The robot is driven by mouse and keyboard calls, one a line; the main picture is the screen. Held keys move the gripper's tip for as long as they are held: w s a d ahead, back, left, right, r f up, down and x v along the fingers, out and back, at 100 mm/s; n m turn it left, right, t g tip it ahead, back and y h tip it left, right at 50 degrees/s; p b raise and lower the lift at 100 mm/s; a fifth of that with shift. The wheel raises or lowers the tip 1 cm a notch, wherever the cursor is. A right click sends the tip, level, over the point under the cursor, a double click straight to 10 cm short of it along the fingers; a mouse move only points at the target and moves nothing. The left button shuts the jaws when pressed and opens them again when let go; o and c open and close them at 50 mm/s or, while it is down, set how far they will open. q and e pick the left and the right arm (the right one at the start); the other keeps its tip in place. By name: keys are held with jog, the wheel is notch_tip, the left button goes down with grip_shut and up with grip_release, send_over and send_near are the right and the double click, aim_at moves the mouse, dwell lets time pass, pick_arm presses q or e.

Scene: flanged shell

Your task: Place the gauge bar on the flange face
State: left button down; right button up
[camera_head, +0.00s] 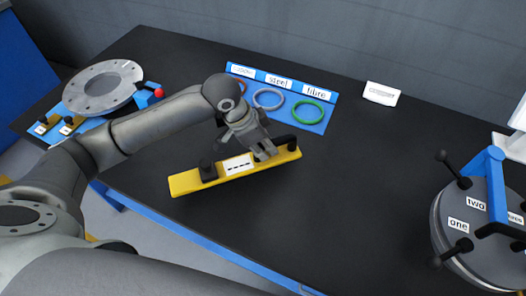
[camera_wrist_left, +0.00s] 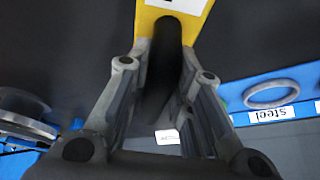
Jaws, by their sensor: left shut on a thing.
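The gauge bar (camera_head: 185,183) is a yellow bar with a white label and black handles, in the middle of the head view. My left gripper (camera_head: 264,152) is shut on the bar's right-hand black handle. In the wrist view my left gripper (camera_wrist_left: 165,75) has this dark handle between its fingers, with the yellow bar (camera_wrist_left: 180,8) beyond. Whether the bar touches the table cannot be told. A round grey flange face (camera_head: 103,80) with bolt holes is at the left, apart from the bar. My right gripper is out of view.
A blue board (camera_head: 313,122) with coloured rings labelled steel and fibre lies at the back. A white card (camera_head: 381,94) stands to its right. A grey drum (camera_head: 480,255) with a blue bracket and numbered black-knobbed clamps is at the right. The dark table (camera_head: 355,190) is clear between.

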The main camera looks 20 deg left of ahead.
pick_arm(q)
jog(key=shift+w+a+f+p, duration=0.1)
jog(key=shift+w+f+p, duration=0.05)
jog(key=shift+f, duration=0.8)
jog(key=shift+w+a+f+p, duration=0.1)
jog(key=shift+w+f+p, duration=0.05)
jog(key=shift+f, duration=0.75)
jog(key=c, duration=1.3)
grip_release()
jog(key=shift+f, duration=0.2)
